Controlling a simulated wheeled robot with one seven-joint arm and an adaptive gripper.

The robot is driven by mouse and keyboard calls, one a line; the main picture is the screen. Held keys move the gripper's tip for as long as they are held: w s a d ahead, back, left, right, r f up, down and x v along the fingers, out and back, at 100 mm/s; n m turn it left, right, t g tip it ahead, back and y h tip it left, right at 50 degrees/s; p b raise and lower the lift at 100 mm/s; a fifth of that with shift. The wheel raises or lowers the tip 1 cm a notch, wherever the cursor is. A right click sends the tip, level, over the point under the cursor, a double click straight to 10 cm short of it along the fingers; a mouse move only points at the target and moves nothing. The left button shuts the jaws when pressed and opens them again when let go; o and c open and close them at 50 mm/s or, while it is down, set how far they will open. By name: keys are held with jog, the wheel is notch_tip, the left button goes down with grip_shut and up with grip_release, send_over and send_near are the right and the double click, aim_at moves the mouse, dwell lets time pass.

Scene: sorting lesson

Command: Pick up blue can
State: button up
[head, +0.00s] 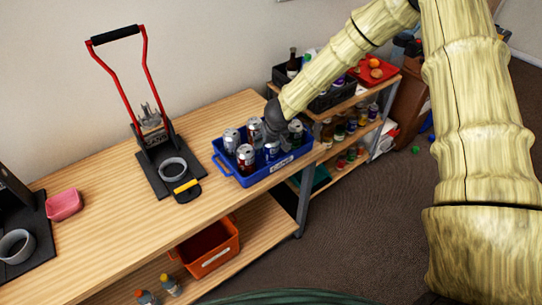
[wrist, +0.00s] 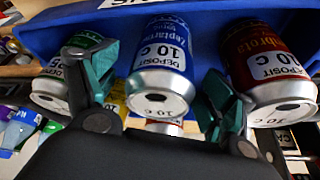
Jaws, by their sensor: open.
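The blue can (wrist: 162,45) is in the middle of the wrist view, its silver top facing me, with a white deposit label. In the head view the blue can (head: 271,151) stands in a blue crate (head: 228,172) on the wooden bench. My gripper (wrist: 155,82) is open, with one green finger on each side of the blue can. I cannot tell whether the fingers touch it. In the head view my gripper (head: 276,119) is over the crate, partly hidden by my arm.
A green can (wrist: 50,88) and a dark red can (wrist: 278,65) stand close on either side of the blue can. Other cans share the crate. A red-handled press (head: 152,130) stands left of the crate. A shelf with a black crate (head: 318,103) is behind it.

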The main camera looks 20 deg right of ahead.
jog(key=shift+p+x, duration=0.35)
jog(key=shift+x, duration=1.25)
jog(key=shift+w+r, duration=0.1)
jog(key=shift+w, duration=0.05)
jog(key=c, duration=0.8)
